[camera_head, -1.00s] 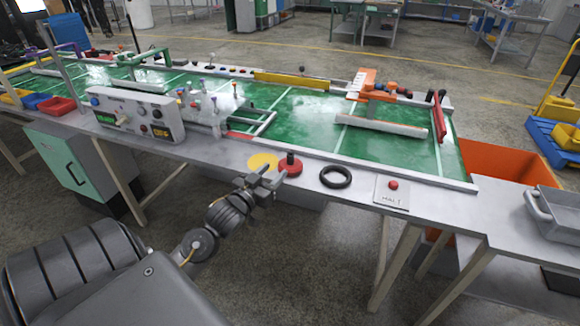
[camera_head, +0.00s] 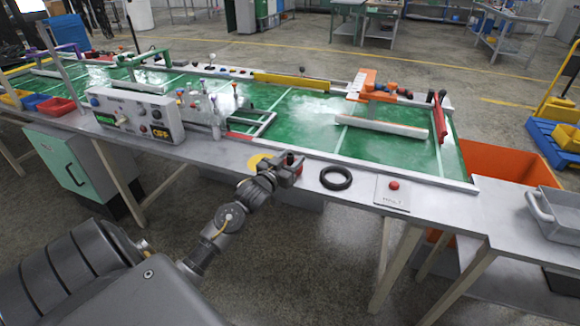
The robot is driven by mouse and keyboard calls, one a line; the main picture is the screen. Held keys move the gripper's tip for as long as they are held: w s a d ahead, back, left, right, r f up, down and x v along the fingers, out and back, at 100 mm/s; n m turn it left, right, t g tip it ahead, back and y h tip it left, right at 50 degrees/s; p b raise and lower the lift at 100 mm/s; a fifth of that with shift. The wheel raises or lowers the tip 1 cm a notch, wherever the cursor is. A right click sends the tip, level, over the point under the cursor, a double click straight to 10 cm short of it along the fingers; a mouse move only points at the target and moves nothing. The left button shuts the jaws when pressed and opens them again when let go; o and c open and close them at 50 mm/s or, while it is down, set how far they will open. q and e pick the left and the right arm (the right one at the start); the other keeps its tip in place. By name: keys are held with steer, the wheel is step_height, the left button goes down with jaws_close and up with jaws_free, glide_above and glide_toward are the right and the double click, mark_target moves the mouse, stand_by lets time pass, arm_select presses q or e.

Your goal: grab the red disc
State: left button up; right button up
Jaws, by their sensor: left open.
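The red disc (camera_head: 291,160) lies near the front edge of the table, and only small red parts of it show. My left gripper (camera_head: 289,168) reaches in from the lower left and is open. Its fingers are at the disc and hide most of it, including most of its dark knob. I cannot tell whether the fingers touch the disc. My right gripper is not in view.
A yellow round spot (camera_head: 258,162) is just left of the gripper. A black ring (camera_head: 336,178) and a plate with a red button (camera_head: 393,190) lie to the right. A control box (camera_head: 138,114) and a green board (camera_head: 300,110) are behind.

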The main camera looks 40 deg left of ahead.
arm_select(q)
steer(key=c, duration=0.9)
jaws_close()
steer(key=shift+r, duration=0.1)
